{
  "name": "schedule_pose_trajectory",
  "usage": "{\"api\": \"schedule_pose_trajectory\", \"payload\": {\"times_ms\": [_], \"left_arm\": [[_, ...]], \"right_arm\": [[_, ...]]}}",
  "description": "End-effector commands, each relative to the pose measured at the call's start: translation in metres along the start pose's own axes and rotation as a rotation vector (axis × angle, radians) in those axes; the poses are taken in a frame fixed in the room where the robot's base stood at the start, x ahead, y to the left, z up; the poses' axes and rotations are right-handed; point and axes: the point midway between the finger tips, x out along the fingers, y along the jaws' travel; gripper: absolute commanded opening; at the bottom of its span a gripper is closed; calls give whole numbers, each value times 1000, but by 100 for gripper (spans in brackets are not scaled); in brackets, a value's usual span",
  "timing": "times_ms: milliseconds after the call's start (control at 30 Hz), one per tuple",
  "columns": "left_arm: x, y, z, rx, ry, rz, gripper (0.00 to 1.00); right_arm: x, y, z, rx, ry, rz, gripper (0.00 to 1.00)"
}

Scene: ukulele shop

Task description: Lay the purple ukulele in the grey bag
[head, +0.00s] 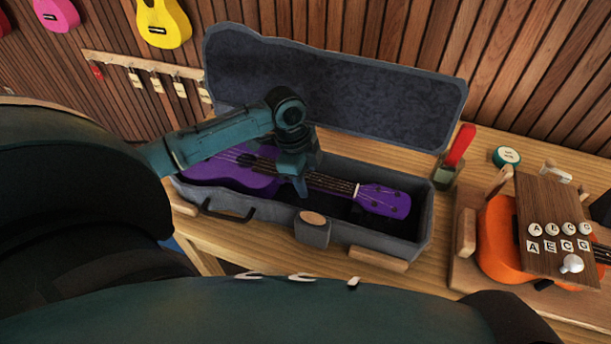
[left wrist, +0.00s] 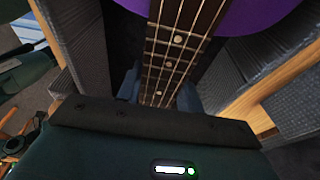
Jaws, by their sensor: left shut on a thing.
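The purple ukulele (head: 384,199) lies lengthwise inside the open grey bag (head: 392,242), body at the left and headstock at the right. My left gripper (head: 301,184) reaches down into the bag and is shut on the ukulele's neck near the body. In the left wrist view the neck (left wrist: 178,45) runs between the fingers, with the purple body (left wrist: 262,14) at the top. The bag's lid (head: 335,95) stands open at the back. My arm hides part of the body, and I cannot tell whether the ukulele rests fully on the bag's floor. My right gripper is not in view.
The bag lies on a wooden table (head: 227,237). To its right are a red-handled tool (head: 460,146), a green round tin (head: 506,156) and an orange ukulele (head: 496,240) in a wooden stand. Pink and yellow ukuleles (head: 163,22) hang on the slatted wall.

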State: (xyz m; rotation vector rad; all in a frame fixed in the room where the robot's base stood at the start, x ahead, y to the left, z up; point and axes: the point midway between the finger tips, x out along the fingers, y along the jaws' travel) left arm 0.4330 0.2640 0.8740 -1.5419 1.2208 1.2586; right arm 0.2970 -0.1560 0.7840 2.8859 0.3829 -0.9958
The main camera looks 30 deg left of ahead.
Motion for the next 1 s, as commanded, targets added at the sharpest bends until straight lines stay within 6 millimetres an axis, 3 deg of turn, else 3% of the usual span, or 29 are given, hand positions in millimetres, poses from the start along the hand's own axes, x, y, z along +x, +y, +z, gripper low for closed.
{"api": "schedule_pose_trajectory", "payload": {"times_ms": [133,167,433,1000], "left_arm": [[0,0,0,0,0,-2,0],[0,0,0,0,0,-2,39],[0,0,0,0,0,-1,61],[0,0,0,0,0,1,62]], "right_arm": [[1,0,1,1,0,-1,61],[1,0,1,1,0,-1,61],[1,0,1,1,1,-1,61],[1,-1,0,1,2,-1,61]]}}
